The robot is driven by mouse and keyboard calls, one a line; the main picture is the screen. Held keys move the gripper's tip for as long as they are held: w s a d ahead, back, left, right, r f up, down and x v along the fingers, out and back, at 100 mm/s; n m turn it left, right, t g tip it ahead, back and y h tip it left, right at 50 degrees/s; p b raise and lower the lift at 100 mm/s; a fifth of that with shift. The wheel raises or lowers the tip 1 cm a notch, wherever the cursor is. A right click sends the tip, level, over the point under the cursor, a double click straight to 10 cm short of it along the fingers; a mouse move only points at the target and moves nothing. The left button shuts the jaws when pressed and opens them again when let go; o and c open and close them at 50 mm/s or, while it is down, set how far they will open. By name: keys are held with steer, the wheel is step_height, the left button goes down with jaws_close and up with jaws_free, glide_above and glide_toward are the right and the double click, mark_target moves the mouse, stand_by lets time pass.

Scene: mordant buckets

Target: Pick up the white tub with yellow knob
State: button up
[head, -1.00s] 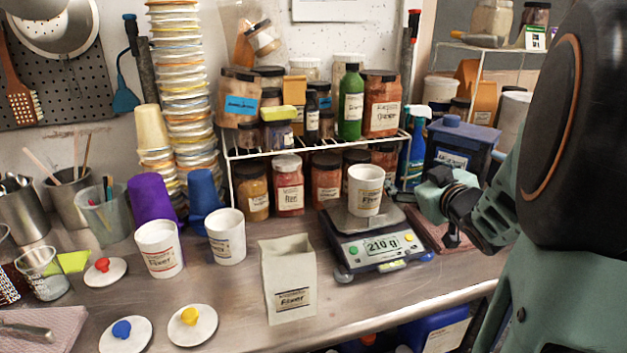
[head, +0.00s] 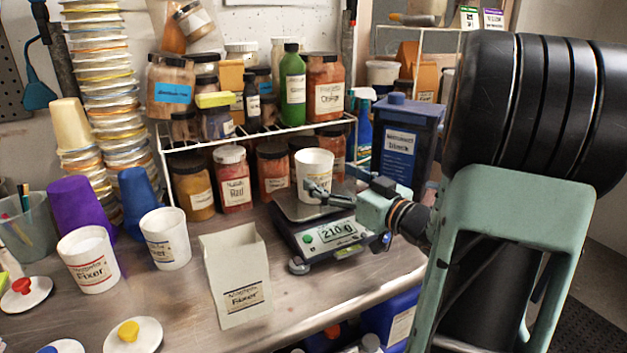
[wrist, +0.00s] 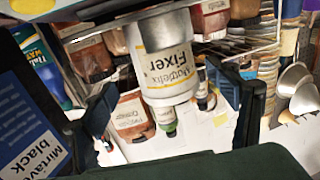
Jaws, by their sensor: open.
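A white tub (head: 313,168) with a Fixer label stands upright on the scale (head: 330,232). In the wrist view this tub (wrist: 168,88) appears upside down, and its label has yellow lines. My gripper (head: 338,183) is open at the tub's right side, one finger crossing in front of it. In the wrist view my open fingers (wrist: 165,105) flank the tub with gaps; I cannot tell whether it is between the tips or just beyond. No knob shows on this tub. A separate white lid with a yellow knob (head: 129,332) lies at the front left of the bench.
Two more white tubs (head: 90,262) (head: 166,240) and a white Fixer carton (head: 236,275) stand left of the scale. Jars fill the wire rack (head: 200,143) behind. A dark blue container (head: 405,145) stands right of the scale. Bare bench (head: 365,290) lies in front.

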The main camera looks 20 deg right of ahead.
steer(key=x, duration=0.3)
steer(key=b+x, duration=0.1)
steer(key=x, duration=0.1)
steer(key=shift+w+a+f, duration=0.2)
steer(key=shift+a+f, duration=0.1)
steer(key=shift+a, duration=0.15)
steer(key=shift+c, duration=0.5)
steer(key=c, duration=1.4)
steer(key=shift+c, duration=0.2)
steer(key=shift+r, duration=0.15)
